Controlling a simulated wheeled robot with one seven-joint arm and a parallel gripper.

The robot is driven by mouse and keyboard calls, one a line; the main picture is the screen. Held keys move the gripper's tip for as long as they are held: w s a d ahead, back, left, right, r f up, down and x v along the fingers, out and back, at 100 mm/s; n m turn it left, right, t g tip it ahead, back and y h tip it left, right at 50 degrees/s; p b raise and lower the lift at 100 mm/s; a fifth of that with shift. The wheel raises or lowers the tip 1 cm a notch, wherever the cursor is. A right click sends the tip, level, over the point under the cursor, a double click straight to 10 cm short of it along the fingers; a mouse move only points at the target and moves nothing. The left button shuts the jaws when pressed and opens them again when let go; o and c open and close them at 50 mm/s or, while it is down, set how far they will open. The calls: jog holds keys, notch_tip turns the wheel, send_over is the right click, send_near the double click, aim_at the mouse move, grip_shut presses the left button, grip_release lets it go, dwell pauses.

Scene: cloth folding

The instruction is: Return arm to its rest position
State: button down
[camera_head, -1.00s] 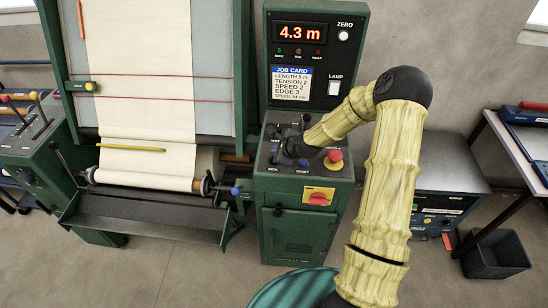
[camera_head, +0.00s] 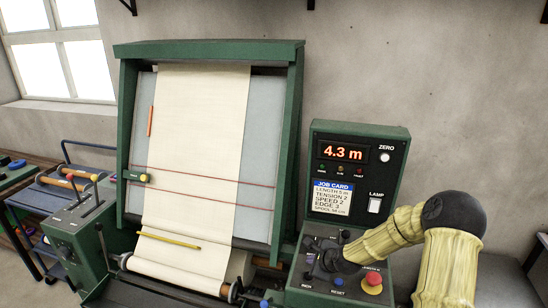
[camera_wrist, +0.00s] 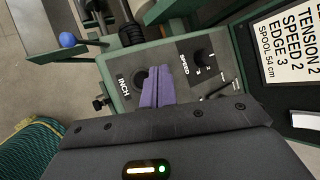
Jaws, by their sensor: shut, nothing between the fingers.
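My gripper (camera_wrist: 156,88) shows in the wrist view as two purple fingers pressed together with nothing between them. It is over the green control console (camera_wrist: 120,92), between the INCH label and the SPEED dial (camera_wrist: 203,57). I cannot tell whether the fingertips touch the panel. In the head view my arm, in a pale yellow ribbed cover, comes from the lower right and bends at a dark joint. Its dark wrist hides part of the console top, and the fingers are hard to make out there.
A red knob (camera_head: 373,281) stands close beside my wrist. A display panel (camera_head: 357,173) reading 4.3 m rises behind it. The cloth machine with a cream cloth (camera_head: 200,110) and a yellow stick (camera_head: 168,240) stands left. A blue ball knob (camera_wrist: 68,39) is near the console edge.

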jog(key=s+r+n+g+h, duration=0.1)
jog(key=s+r+n+g, duration=0.1)
jog(key=s+n, duration=0.5)
jog(key=s+r+n+g+h+b, duration=0.1)
jog(key=s+r+n, duration=0.4)
jog(key=s, duration=0.6)
jog(key=s+r+n+g+h+b, duration=0.1)
jog(key=s+r+n, duration=0.3)
jog(key=s+n, duration=0.5)
jog(key=shift+s+a+r+n+g+h, duration=0.15)
jog(key=shift+s+a+n+g+h, duration=0.15)
jog(key=shift+s+g, duration=0.4)
jog(key=shift+w, duration=0.25)
dwell(0.9)
jog(key=w+f+m+t+y+p, duration=0.2)
jog(key=w+f+m+p, duration=0.1)
jog(key=w+m, duration=0.8)
jog(key=w+f+m+t+y+p, duration=0.1)
jog(key=w+f+m+t+p, duration=0.2)
jog(key=w+m, duration=0.8)
jog(key=w+f+p, duration=0.1)
jog(key=w, duration=0.5)
jog(key=shift+w+d+f+t+y+p, duration=0.25)
jog(key=shift+d+f+t+y+p, duration=0.05)
jog(key=shift+d+y+p, duration=0.1)
